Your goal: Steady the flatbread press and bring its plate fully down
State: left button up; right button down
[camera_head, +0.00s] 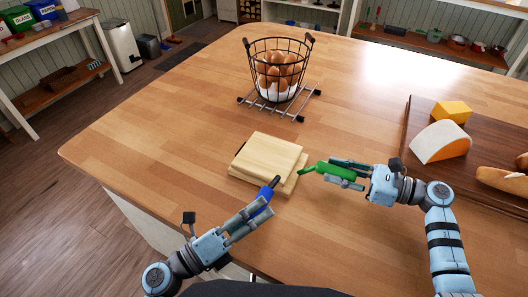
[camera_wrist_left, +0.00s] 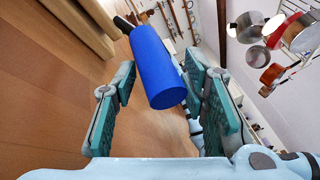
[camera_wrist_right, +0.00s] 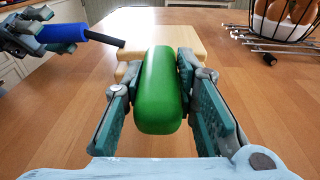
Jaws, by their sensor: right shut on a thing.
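The flatbread press (camera_head: 268,155) is two pale wooden boards stacked on the island top. The upper plate lies over the base, whose edge shows at the lower right; I cannot tell whether a gap is left between them. A blue handle (camera_head: 262,194) on a dark rod points toward my left side, and a green handle (camera_head: 335,171) points right. My right gripper (camera_wrist_right: 158,88) is shut on the green handle. My left gripper (camera_wrist_left: 160,88) is open, with its fingers either side of the blue handle (camera_wrist_left: 157,65) and room visible on the left.
A wire basket of eggs (camera_head: 277,75) stands on a metal rack (camera_head: 300,110) behind the press. A dark board (camera_head: 420,120) with cheese and bread lies at the right. The wooden top left of the press is clear. The island's front edge runs close below my left gripper.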

jog(key=shift+f, duration=0.25)
pick_arm(q)
jog(key=shift+v, duration=4.05)
pick_arm(e)
jog(key=shift+r, duration=0.1)
jog(key=c, duration=1.6)
grip_release()
pick_arm(q)
jog(key=shift+w, duration=0.1)
pick_arm(e)
jog(key=o, duration=0.3)
jog(key=shift+w, duration=0.1)
pick_arm(q)
jog(key=shift+w, duration=0.15)
pick_arm(e)
jog(key=shift+o, duration=0.5)
jog(key=shift+w, duration=0.2)
jog(key=o, duration=0.6)
jog(key=shift+s, duration=0.15)
jog(key=o, duration=0.5)
